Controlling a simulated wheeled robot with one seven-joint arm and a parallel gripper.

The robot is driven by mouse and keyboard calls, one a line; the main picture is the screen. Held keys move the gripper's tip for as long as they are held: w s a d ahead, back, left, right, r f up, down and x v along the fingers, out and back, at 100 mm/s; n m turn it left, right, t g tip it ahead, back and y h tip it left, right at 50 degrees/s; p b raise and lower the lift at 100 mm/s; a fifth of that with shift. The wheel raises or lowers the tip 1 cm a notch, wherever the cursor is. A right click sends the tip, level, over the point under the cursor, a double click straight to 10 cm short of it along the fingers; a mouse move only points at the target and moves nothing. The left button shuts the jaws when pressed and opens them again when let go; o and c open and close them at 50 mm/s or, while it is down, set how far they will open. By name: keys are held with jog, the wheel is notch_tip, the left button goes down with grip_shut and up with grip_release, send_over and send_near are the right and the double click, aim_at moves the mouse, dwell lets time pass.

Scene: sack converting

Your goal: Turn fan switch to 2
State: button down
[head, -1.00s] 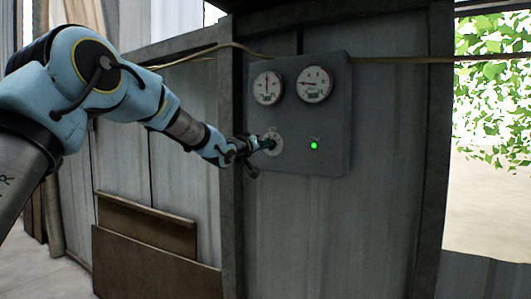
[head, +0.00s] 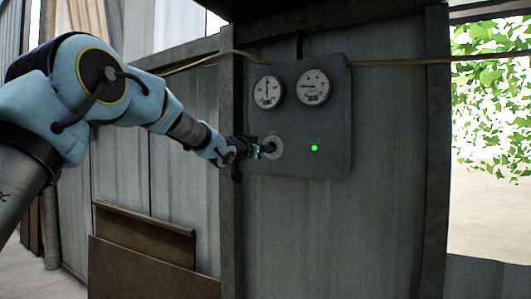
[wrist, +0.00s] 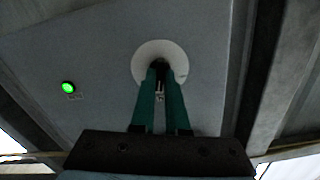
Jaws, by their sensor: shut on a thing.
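The fan switch (wrist: 158,72) is a dark knob on a round pale dial plate, which also shows in the head view (head: 273,145) at the lower left of a grey panel (head: 335,120). My gripper (wrist: 160,90) has its green fingers at the knob, shut on it. It also shows in the head view (head: 266,149), reaching the dial from the left. The fingers cover most of the knob, so its pointer is hidden. The dial's markings are too small to read.
Brown boards (head: 150,265) lean at the lower left.

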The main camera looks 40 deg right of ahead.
jog(key=shift+m, duration=0.3)
dwell(0.4)
jog(key=c, duration=0.9)
grip_release()
jog(key=shift+a, duration=0.15)
jog(key=b+v, duration=0.3)
jog(key=v, duration=0.7)
jog(key=shift+a, duration=0.3)
